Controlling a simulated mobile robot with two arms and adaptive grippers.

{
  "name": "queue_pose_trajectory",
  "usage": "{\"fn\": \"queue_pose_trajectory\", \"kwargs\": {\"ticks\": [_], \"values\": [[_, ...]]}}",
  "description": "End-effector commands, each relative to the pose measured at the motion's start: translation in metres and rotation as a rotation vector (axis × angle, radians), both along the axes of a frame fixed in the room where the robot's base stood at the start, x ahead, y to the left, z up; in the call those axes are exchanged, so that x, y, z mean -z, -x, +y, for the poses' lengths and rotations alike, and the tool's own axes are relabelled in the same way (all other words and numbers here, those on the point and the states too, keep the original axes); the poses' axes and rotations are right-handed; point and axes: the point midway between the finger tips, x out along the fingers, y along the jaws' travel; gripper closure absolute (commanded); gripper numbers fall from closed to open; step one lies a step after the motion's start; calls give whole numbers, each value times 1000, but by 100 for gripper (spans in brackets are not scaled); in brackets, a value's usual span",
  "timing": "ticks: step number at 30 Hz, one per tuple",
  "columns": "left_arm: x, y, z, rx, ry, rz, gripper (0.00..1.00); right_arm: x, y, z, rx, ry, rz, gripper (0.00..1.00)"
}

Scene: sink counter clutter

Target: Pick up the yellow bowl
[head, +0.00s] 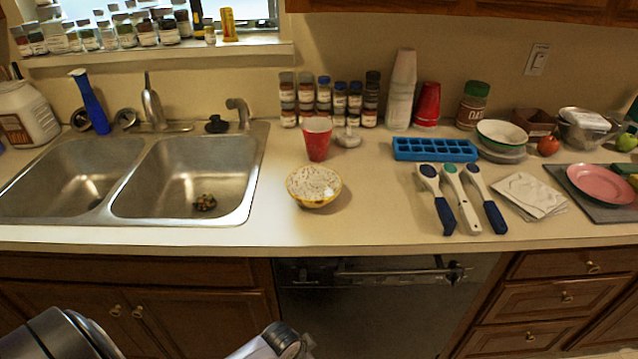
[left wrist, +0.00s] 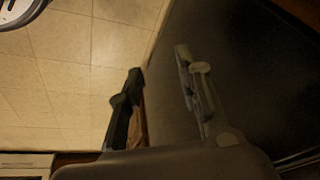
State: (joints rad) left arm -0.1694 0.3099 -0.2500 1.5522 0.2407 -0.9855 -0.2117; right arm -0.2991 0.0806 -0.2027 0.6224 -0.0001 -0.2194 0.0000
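The yellow bowl (head: 314,186) stands upright on the counter, right of the sink and near the front part of the counter. Its inside is whitish with a pattern. It does not show in the left wrist view. My left gripper (left wrist: 160,78) shows in the left wrist view with its two fingers apart and nothing between them. It is low, beside a dark panel and above the tiled floor, away from the bowl. In the head view, grey and white parts of my arm show at the bottom edge, below the counter. My right gripper is not in view.
A red cup (head: 317,138) stands just behind the bowl, with spice jars (head: 330,100) farther back. The double sink (head: 250,205) is to the left. A blue ice tray (head: 435,149) and several utensils (head: 462,196) lie to the right. Counter in front of the bowl is clear.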

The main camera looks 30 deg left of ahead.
Motion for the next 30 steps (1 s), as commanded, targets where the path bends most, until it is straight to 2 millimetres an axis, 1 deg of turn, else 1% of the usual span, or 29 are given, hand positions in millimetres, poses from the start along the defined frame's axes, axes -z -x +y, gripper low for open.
{"fn": "queue_pose_trajectory", "kwargs": {"ticks": [1,2,3,4,5,6,8,9,10,11,14,15,17,18,20,21,23,24,25,27,30], "values": [[-36,-13,-5,39,0,-22,68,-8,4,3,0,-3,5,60],[-52,-17,-8,60,1,-29,68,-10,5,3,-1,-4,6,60],[-73,-23,-12,88,1,-39,68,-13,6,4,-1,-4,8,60],[-87,-26,-15,110,0,-45,68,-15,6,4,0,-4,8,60],[-102,-28,-19,132,0,-50,68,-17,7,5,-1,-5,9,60],[-121,-30,-23,161,-2,-59,68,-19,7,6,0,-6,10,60],[-150,-32,-29,208,-6,-72,68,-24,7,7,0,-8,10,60],[-176,-39,-30,257,-18,-90,68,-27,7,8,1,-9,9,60],[-194,-47,-29,309,-35,-104,68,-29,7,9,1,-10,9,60],[-203,-55,-26,353,-50,-109,68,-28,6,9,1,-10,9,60],[-237,-76,-17,487,-100,-129,68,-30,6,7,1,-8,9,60],[-254,-84,-12,543,-124,-137,68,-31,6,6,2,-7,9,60],[-280,-94,-4,628,-164,-144,68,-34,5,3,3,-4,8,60],[-298,-100,2,688,-194,-146,68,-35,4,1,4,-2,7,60],[-327,-108,15,776,-245,-145,68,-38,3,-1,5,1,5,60],[-345,-115,27,828,-279,-142,68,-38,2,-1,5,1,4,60],[-372,-126,49,889,-326,-134,68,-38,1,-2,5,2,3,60],[-391,-132,64,924,-355,-128,68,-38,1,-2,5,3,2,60],[-405,-136,75,947,-373,-126,68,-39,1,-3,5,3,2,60],[-436,-140,97,992,-406,-120,68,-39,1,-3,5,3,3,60],[-470,-140,122,1031,-435,-115,68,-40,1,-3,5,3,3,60]]}}
